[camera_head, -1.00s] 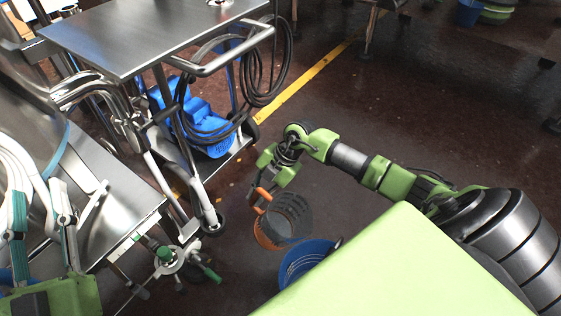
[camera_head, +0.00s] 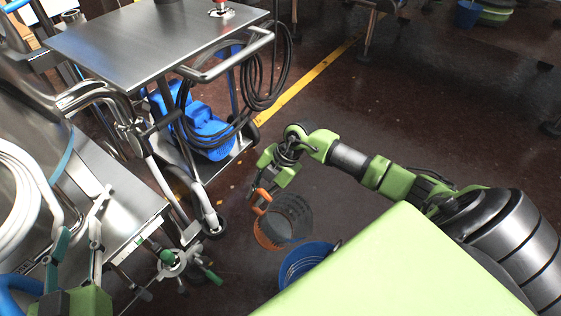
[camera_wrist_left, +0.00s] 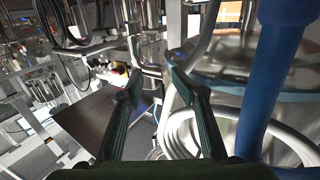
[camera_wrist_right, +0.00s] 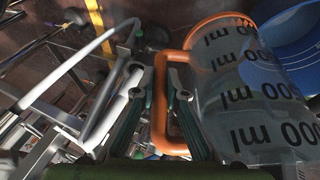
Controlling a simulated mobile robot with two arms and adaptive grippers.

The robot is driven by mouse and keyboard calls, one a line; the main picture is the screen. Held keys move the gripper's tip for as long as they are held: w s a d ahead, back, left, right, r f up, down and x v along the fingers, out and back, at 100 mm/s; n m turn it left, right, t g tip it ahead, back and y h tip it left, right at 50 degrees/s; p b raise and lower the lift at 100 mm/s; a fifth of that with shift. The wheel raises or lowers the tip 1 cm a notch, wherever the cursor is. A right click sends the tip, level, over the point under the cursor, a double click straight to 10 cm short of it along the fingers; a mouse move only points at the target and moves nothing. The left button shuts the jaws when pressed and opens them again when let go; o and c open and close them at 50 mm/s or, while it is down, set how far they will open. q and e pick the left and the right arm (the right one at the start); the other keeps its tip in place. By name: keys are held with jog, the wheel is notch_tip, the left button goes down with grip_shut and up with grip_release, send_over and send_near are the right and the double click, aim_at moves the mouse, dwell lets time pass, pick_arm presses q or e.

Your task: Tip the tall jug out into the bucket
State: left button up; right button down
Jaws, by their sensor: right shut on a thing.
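The tall jug (camera_head: 292,214) is see-through grey with an orange rim and handle, and black millilitre marks show in the right wrist view (camera_wrist_right: 245,85). My right gripper (camera_head: 262,199) is shut on its orange handle (camera_wrist_right: 160,115) and holds it over the floor. The jug looks tilted; its contents cannot be made out. The blue bucket (camera_head: 292,262) stands close below and right of the jug, partly hidden by my green body; its blue wall also shows in the right wrist view (camera_wrist_right: 292,45). My left gripper (camera_head: 74,250) is open and empty beside the metal bench.
A steel cart (camera_head: 150,40) with hanging black hose and a blue machine (camera_head: 205,130) stands behind and left of the jug. A steel bench (camera_head: 110,205) with a coiled white hose (camera_head: 18,190) is at left. Open floor lies behind my right arm.

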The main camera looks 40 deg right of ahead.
pick_arm(q)
notch_tip(320, 180, down, 7)
jog(key=s+a+g+y+p, duration=0.1)
jog(key=s+g, duration=0.1)
jog(key=g, duration=0.1)
jog(key=shift+s+a+f+g, duration=0.2)
jog(key=shift+s+a+g, duration=0.05)
jog(key=shift+a+g, duration=0.15)
